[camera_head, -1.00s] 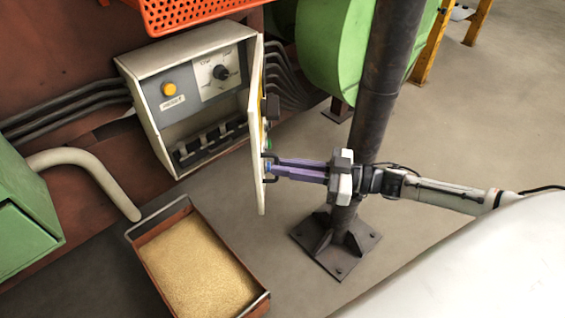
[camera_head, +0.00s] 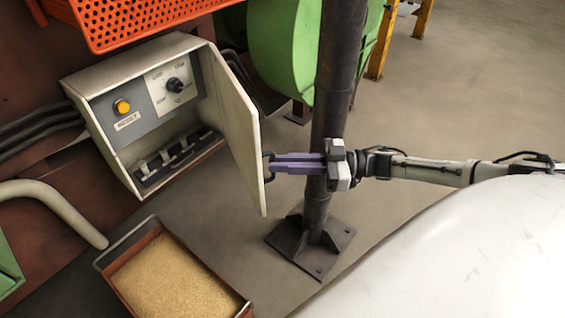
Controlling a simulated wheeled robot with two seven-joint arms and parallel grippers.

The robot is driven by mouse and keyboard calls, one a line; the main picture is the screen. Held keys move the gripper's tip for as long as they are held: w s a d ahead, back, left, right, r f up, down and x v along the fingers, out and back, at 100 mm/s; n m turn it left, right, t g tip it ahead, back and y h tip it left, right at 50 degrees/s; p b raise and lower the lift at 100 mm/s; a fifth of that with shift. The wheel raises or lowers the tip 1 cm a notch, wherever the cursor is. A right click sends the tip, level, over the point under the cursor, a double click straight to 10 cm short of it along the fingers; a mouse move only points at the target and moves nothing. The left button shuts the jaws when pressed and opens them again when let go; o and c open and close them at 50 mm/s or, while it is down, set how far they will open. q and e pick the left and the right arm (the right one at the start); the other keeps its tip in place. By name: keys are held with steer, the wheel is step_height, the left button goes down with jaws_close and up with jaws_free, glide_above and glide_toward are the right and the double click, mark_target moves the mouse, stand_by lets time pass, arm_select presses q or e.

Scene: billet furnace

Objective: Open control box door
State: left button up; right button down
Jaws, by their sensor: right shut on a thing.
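The control box (camera_head: 95,86) is a pale box on the rusty wall at the left. Its door (camera_head: 228,125) is hinged on the right side and stands open, swung out toward me. Inside the box I see an orange button (camera_head: 122,106), a black dial (camera_head: 175,85) and a row of switches. My right gripper (camera_head: 272,163) comes in from the right and is shut on the dark door handle (camera_head: 266,172) at the door's free edge. The fingers hide part of the handle. My left gripper is not in view.
A dark post (camera_head: 338,85) with a bolted base plate (camera_head: 312,246) stands right by my right gripper, which passes in front of it. A tray of golden grains (camera_head: 175,285) sits below the box. An orange perforated crate (camera_head: 130,20) is above. Floor at the right is clear.

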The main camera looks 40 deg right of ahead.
steer(key=c, duration=1.8)
jaws_free()
steer(key=shift+w+d+r+m+t+h, duration=0.2)
steer(key=shift+w+d+m+t+h, duration=0.15)
steer(key=shift+w+d, duration=0.55)
steer(key=shift+c, duration=0.2)
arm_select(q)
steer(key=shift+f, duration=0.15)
arm_select(e)
steer(key=shift+a, duration=0.2)
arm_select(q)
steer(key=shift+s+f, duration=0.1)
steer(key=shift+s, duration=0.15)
arm_select(e)
steer(key=shift+s+a+f, duration=0.1)
steer(key=shift+f, duration=0.05)
steer(key=shift+s, duration=0.1)
arm_select(q)
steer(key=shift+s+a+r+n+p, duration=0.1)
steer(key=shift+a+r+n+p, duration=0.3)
steer(key=shift+p, duration=0.45)
arm_select(e)
steer(key=v, duration=1)
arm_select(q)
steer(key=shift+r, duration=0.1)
arm_select(e)
steer(key=shift+c, duration=0.4)
